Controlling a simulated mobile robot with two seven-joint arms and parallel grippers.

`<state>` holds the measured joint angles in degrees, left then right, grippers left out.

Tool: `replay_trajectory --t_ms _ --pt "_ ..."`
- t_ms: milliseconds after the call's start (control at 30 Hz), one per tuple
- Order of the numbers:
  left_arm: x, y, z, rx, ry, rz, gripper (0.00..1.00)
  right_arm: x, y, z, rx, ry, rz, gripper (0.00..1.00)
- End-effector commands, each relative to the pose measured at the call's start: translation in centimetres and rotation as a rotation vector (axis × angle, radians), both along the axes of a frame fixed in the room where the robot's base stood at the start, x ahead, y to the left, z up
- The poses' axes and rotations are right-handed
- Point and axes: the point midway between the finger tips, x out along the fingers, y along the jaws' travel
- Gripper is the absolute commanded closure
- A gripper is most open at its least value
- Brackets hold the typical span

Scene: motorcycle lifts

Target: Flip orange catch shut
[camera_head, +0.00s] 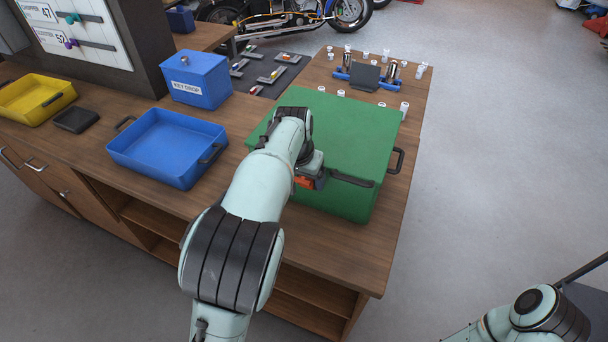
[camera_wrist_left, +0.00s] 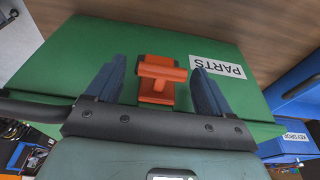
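The orange catch (camera_wrist_left: 160,78) is a T-shaped piece on the front of the green box (camera_head: 340,135), whose lid looks closed. In the head view only a bit of the catch (camera_head: 305,182) shows beside my left gripper (camera_head: 316,180). In the left wrist view my left gripper (camera_wrist_left: 157,70) is open, with a blue-grey finger on each side of the catch and visible gaps between. Whether the catch is latched cannot be told. My right gripper is out of view; only part of my right arm shows at the lower right.
A blue tray (camera_head: 165,148), a blue key drop box (camera_head: 197,80) and a yellow tray (camera_head: 32,97) stand left on the wooden counter (camera_head: 370,255). The green box has a dark handle (camera_head: 398,160) on its right side. Small white containers (camera_head: 404,107) stand behind it.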

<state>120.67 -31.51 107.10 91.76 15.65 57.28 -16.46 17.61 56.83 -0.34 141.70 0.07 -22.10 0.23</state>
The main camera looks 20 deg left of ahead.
Motion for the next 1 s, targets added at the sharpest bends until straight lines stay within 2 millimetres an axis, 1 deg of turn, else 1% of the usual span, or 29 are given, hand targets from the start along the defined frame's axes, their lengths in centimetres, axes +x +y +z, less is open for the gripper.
replay_trajectory --t_ms 233,367,467,600,800,900,1000 --pt "0.0 0.0 0.2 0.000 -0.003 0.000 0.19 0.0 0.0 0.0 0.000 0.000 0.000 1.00" --pt "-0.2 -0.1 1.3 -0.001 -0.005 -0.001 0.19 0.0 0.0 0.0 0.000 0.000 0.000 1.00" --pt "-0.7 0.0 3.1 -0.001 -0.007 -0.001 0.19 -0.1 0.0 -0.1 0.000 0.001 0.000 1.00" --pt "-1.4 -0.1 6.3 -0.001 -0.008 -0.003 0.19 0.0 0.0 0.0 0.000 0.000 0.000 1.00" --pt "-2.5 0.1 10.3 0.000 -0.006 -0.001 0.19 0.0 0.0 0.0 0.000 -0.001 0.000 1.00" --pt "-2.9 0.1 11.7 0.000 -0.005 -0.001 0.19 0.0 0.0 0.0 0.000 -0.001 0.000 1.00" --pt "-3.1 0.1 12.6 0.000 -0.003 0.000 0.19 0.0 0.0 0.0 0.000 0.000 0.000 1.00"
